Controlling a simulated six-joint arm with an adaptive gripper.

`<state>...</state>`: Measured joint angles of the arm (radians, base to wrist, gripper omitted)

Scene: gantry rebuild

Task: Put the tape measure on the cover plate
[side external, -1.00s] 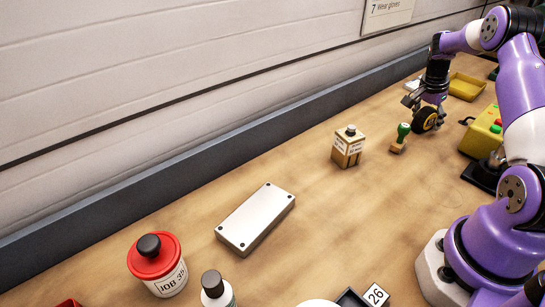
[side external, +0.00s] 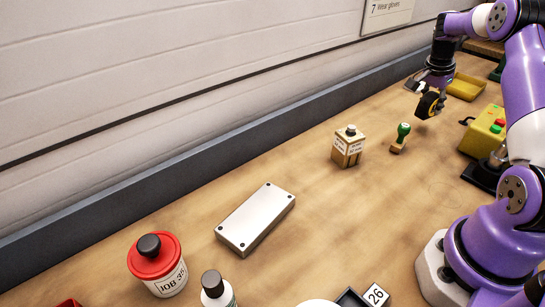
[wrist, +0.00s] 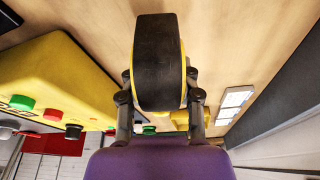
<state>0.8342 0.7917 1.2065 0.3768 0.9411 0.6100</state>
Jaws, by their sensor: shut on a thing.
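The tape measure (side external: 429,104), black and yellow, is held in my gripper (side external: 428,95) at the far right of the bench in the side view. In the wrist view the tape measure (wrist: 158,62) sits upright between the two fingers of my gripper (wrist: 160,85), which is shut on it. It appears raised a little above the bench. The cover plate (side external: 255,218), a silver rectangular slab with dark corner screws, lies on the bench at lower centre, well away from my gripper. Its top is bare.
A red-lidded pot (side external: 157,265) and a bottle (side external: 217,290) are near the plate. A yellow button box (side external: 484,135) and yellow tray (side external: 465,87) are at right.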

